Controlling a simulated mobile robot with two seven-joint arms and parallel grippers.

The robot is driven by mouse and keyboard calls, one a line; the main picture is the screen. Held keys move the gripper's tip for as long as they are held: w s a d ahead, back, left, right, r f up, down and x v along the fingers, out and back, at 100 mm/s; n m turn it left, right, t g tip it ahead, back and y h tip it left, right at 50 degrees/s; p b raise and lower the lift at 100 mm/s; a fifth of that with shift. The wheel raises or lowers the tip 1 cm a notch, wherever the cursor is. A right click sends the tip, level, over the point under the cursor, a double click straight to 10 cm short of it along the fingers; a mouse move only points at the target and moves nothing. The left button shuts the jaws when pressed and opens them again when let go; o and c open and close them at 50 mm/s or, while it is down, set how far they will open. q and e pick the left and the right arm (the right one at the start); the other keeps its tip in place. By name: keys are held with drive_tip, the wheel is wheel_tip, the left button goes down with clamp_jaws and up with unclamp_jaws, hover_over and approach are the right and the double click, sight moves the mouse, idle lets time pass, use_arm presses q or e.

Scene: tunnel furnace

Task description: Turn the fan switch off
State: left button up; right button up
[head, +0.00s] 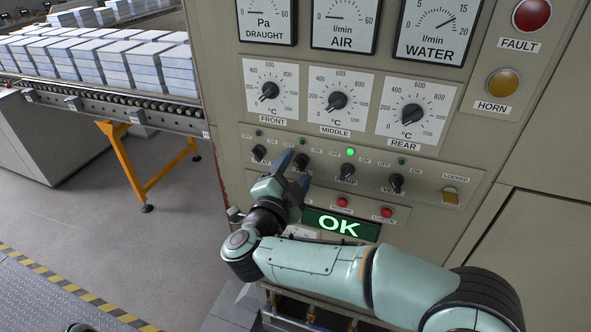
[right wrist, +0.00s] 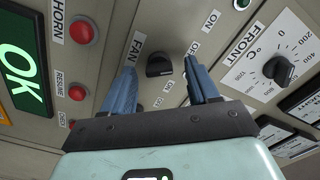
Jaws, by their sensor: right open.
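The fan switch is a black rotary knob (right wrist: 159,66) beside the FAN label (right wrist: 137,48) in the right wrist view. In the head view it appears to be the second knob (head: 302,160) in the lower row, with OFF and ON labels above it. My right gripper (head: 296,170) is open, with its blue fingers on either side of this knob. In the right wrist view the gripper (right wrist: 160,88) shows the knob between and beyond the fingertips. I cannot tell whether they touch it. The knob's exact pointing direction is unclear. My left gripper is not in view.
Similar knobs (head: 346,171) stand close by; a green lamp (head: 350,152) is lit above the third. Red buttons (head: 342,202) and a green OK display (head: 341,224) sit below. Temperature dials (head: 337,101) are above. A roller conveyor (head: 120,104) with stacked bricks lies left.

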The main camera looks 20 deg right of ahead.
use_arm(q)
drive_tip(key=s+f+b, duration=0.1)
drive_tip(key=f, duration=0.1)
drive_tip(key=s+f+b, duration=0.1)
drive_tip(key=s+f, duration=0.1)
drive_tip(key=shift+b, duration=0.35)
use_arm(e)
drive_tip(key=v, duration=1.2)
drive_tip(key=shift+s, duration=0.15)
